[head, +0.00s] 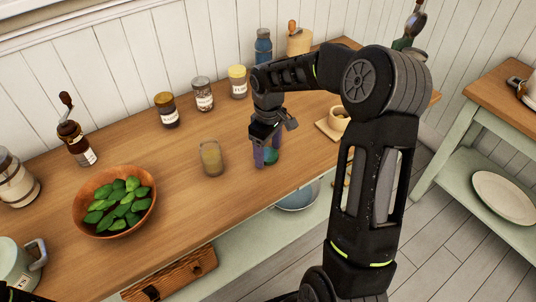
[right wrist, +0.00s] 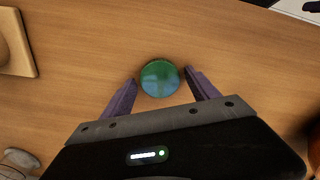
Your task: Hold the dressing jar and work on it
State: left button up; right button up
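A small jar with a round green and blue top, which appears to be the dressing jar (head: 270,156), stands on the wooden counter near its front edge. In the right wrist view the jar (right wrist: 160,78) shows from above, between my right gripper's (right wrist: 161,77) two purple fingers. A strip of counter shows between the jar and each finger, so the gripper is open around it without gripping. In the head view my right gripper (head: 267,148) points down over the jar and hides part of it.
A glass of yellowish content (head: 211,158) stands left of the jar. A wooden bowl of green leaves (head: 115,228) is farther left. Labelled spice jars (head: 203,94) line the back. A small cup (head: 339,118) on a board stands to the right.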

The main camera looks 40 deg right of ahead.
aim_at(268, 154)
jog(key=c, duration=1.1)
jog(key=shift+r, duration=0.1)
notch_tip(268, 154, up, 10)
jog(key=shift+f, duration=0.1)
dwell(0.5)
